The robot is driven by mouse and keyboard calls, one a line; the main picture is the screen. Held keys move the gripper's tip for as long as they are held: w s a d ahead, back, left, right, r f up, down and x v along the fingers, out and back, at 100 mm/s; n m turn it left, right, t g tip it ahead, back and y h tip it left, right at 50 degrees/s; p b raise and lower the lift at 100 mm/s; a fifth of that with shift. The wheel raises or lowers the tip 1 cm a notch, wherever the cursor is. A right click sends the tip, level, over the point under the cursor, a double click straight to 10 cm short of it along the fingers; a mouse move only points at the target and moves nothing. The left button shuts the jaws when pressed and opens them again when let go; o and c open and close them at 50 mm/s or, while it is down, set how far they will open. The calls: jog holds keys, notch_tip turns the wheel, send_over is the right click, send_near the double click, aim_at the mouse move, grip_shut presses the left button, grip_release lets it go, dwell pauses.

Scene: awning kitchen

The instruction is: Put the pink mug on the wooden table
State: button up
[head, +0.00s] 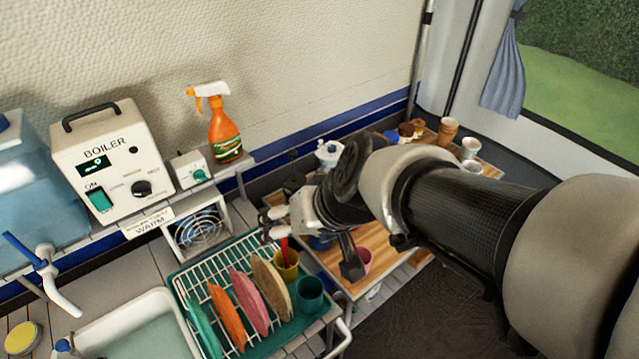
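A pink mug (365,258) shows in the head view just right of the dark fingertip of my gripper (351,264), which partly hides it. The wooden table (345,270) lies below and around the mug. I cannot tell whether the mug rests on the table or is held.
A green dish rack (262,338) with several plates, a yellow mug (286,266) and a teal mug (310,294) stands left of the table. A sink (140,325) is front left.

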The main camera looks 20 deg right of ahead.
jog(key=s+d+r+h, duration=0.1)
jog(key=s+d, duration=0.1)
jog(key=s, duration=0.4)
jog(key=s+d+n+g+h, duration=0.1)
jog(key=s+d+h, duration=0.1)
jog(key=s, duration=0.4)
jog(key=shift+s+d+r, duration=0.25)
jog(key=shift+d+r, duration=0.1)
jog(key=shift+d, duration=0.4)
jog(key=shift+f+b, duration=0.95)
